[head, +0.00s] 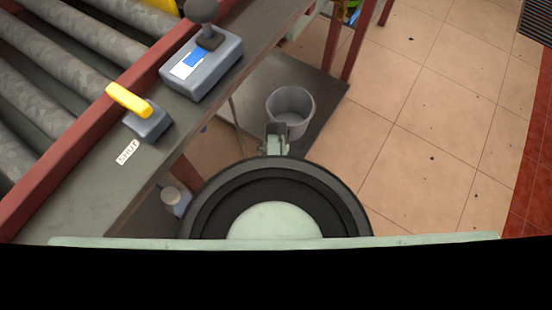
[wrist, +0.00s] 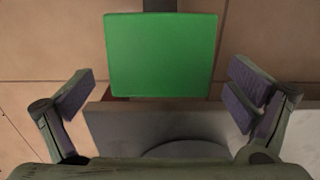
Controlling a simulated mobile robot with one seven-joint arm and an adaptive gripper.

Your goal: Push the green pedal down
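The green pedal (wrist: 160,55) is a flat, nearly square plate in the upper middle of the wrist view. It lies ahead of my gripper (wrist: 161,84), centred between the two fingers. The fingers are spread wide apart, and nothing is between their pads. I cannot tell whether the fingers touch the pedal or how far above the floor it sits. In the head view the pedal does not show.
A roller conveyor (head: 75,45) with a red rail runs along the left. A yellow lever (head: 130,99) and a joystick box (head: 201,67) sit on its grey ledge. A grey bucket (head: 290,110) stands on a low shelf. Tiled floor (head: 420,130) is open at right.

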